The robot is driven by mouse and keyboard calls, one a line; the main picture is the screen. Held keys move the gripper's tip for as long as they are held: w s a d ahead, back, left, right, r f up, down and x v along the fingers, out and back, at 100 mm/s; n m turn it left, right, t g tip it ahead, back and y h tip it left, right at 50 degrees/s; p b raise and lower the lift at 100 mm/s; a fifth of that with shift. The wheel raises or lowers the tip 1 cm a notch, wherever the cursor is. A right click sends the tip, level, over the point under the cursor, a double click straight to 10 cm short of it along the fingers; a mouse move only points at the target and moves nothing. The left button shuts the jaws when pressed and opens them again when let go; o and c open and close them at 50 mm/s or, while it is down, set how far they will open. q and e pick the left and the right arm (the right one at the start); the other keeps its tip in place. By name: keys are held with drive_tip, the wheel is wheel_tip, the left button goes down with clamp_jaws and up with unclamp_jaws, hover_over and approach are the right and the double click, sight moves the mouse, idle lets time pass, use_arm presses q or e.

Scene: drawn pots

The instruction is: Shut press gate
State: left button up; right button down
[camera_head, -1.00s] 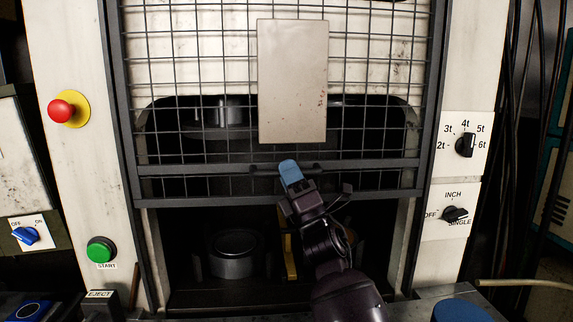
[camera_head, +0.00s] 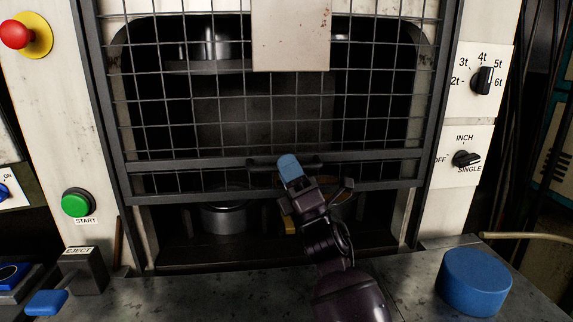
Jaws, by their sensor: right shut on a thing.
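The press gate (camera_head: 200,165) is a dark wire-mesh panel with a pale plate (camera_head: 290,35) on it. It hangs partly down in the press opening, with an open gap below its bottom bar. A dark handle (camera_head: 262,164) sits on its lower rail. My right gripper (camera_head: 289,168), with a blue fingertip, is shut on the handle and hides part of it. My left gripper is not in view.
A round metal die (camera_head: 225,217) stands inside the press behind the gap. A worn metal bench (camera_head: 200,290) lies in front, with a blue cylinder (camera_head: 474,282) at right. A green START button (camera_head: 77,203) is at left, and selector knobs (camera_head: 466,159) at right.

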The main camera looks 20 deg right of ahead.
drive_tip(key=c, duration=1.4)
unclamp_jaws()
drive_tip(key=b+v, duration=0.1)
drive_tip(key=v, duration=0.9)
drive_tip(key=shift+s+d+f, duration=0.1)
drive_tip(key=shift+s+f, duration=0.1)
drive_tip(key=shift+f, duration=0.1)
